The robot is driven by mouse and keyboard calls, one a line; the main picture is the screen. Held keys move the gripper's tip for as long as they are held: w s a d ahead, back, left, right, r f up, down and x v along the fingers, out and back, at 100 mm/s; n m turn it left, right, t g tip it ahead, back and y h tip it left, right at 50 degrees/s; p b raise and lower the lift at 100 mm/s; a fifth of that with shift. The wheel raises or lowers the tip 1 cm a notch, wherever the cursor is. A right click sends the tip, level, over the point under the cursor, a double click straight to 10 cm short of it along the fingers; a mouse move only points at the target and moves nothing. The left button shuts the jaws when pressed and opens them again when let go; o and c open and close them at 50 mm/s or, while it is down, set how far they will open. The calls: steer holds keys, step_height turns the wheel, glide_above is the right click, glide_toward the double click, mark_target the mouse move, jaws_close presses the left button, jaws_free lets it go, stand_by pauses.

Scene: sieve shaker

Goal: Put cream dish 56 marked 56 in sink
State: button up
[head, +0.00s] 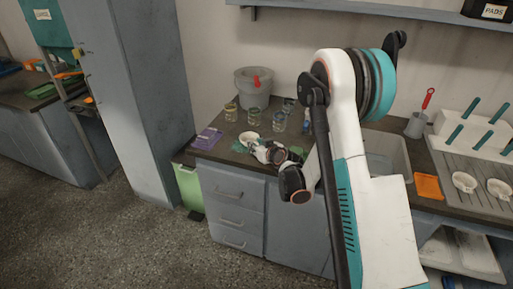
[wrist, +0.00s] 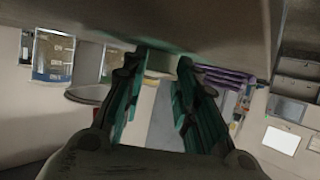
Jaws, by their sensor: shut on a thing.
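A cream dish (head: 249,137) is at the left part of the worktop in the head view. My gripper (head: 257,146) is at its near right side, shut on it. In the wrist view, my gripper's green fingers (wrist: 164,62) have a cream piece of the dish (wrist: 160,66) between their tips. No number is legible on it, and I cannot tell whether it touches the worktop. The grey sink (head: 390,151) is to the right, partly hidden behind my arm.
Several glass beakers (head: 279,121) and a grey bucket (head: 253,88) stand behind the dish. A purple packet (head: 207,139) lies to the left. Right of the sink are an orange cloth (head: 428,187) and two other cream dishes (head: 464,182) on the drainer.

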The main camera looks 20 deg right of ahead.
steer(key=shift+f, duration=0.1)
steer(key=o, duration=1.1)
